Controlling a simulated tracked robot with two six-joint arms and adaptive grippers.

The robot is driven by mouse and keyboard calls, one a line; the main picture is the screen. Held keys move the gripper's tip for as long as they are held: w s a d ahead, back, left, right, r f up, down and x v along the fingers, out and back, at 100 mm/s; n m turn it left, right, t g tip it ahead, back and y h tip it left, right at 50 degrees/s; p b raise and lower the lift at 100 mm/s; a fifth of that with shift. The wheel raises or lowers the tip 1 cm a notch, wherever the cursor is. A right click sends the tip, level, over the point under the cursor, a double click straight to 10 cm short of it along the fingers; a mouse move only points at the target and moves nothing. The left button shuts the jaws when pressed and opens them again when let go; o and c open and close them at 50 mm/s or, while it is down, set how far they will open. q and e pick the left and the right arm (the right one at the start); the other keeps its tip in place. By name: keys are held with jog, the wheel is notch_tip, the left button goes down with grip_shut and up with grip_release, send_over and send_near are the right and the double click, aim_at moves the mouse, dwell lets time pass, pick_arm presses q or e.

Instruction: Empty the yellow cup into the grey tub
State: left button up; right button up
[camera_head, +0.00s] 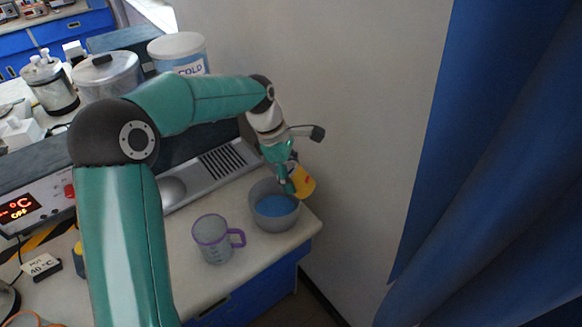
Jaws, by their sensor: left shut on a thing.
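The yellow cup (304,181) is in my left gripper (286,180), at the back right rim of the grey tub. It looks tilted, and its mouth and contents are hidden from me. The grey tub (275,219) stands near the right corner of the bench, with a blue filling visible inside. My left gripper is shut on the cup, just over the tub's back edge, and the fingers partly cover the cup. My right gripper is not in view.
A clear measuring jug with a purple rim and handle (212,240) stands left of the tub. A heater with a red display (20,208) is at the left. A wall and a blue curtain (490,170) close off the right. The bench (255,262) is bare before the tub.

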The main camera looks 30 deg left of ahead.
pick_arm(q)
notch_tip(320, 180, up, 4)
jog(key=y+p, duration=0.2)
jog(key=g+y+p, duration=0.1)
jog(key=y+p, duration=0.1)
jog(key=p, duration=0.1)
jog(key=shift+d+g+y+p, duration=0.1)
jog(key=shift+g+y+p, duration=0.2)
jog(key=shift+p, duration=0.05)
jog(key=shift+r+y+p, duration=0.4)
jog(key=shift+r+y, duration=0.15)
jog(key=shift+y, duration=0.35)
jog(key=shift+a+r+g+y, duration=0.35)
jog(key=shift+g+y, duration=0.15)
jog(key=shift+y, duration=0.2)
